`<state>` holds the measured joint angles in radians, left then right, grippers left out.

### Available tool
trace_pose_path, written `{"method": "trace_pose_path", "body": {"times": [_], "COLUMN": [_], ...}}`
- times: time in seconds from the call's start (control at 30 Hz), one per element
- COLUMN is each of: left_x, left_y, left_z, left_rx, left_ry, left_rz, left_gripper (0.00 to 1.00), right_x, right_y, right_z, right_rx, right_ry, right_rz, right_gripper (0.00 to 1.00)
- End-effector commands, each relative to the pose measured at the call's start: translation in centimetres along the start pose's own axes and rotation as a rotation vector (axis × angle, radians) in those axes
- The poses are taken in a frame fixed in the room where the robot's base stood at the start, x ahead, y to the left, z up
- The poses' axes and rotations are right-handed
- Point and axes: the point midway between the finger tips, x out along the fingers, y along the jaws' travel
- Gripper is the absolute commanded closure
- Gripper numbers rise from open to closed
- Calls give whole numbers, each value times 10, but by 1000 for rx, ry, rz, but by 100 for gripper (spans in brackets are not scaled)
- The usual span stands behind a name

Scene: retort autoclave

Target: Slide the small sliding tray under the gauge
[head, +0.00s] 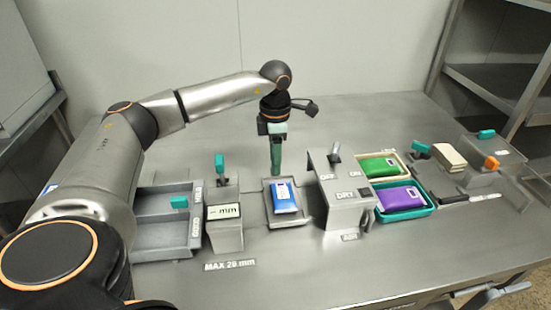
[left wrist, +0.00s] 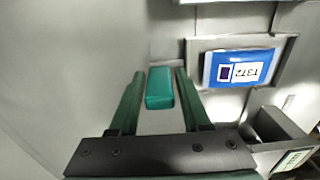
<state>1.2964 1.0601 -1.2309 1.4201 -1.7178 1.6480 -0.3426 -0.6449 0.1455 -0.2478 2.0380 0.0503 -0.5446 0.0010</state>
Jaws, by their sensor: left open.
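The small sliding tray (head: 271,222) is a shallow grey tray with a blue labelled pouch (head: 284,197) in it. It stands to the right of the gauge (head: 226,232), a grey block with a "-- mm" display and a teal-topped lever. In the left wrist view the tray (left wrist: 192,52) is at upper right and part of the gauge (left wrist: 270,125) at lower right. My left gripper (head: 277,172) is open, pointing down behind the tray. In the left wrist view a teal block (left wrist: 160,88) lies between its fingers (left wrist: 157,85), with gaps; its link to the tray is unclear.
A switch box (head: 343,200) stands close right of the tray. Beyond it are a cream tray with a green pouch (head: 380,166) and a teal tray with a purple pouch (head: 401,199). A grey bin (head: 165,240) is left of the gauge. The table behind is clear.

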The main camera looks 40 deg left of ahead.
Motion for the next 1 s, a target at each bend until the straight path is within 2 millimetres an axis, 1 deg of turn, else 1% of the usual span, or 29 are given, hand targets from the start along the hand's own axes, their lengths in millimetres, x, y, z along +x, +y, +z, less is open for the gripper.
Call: {"method": "trace_pose_path", "body": {"times": [0.23,0.63,0.67,1.0], "left_x": [1,0,0,0], "left_y": [0,0,0,0], "left_z": [0,0,0,0], "left_rx": [0,0,0,0], "left_ry": [0,0,0,0], "left_rz": [0,-1,-1,-1], "left_gripper": [54,99,100,100], "right_x": [0,1,1,1], "right_y": [1,1,1,1], "right_z": [0,-1,-1,-1], "right_rx": [0,-1,-1,-1], "right_ry": [0,1,1,1], "right_rz": [1,2,2,2], "right_gripper": [100,100,100,100]}}
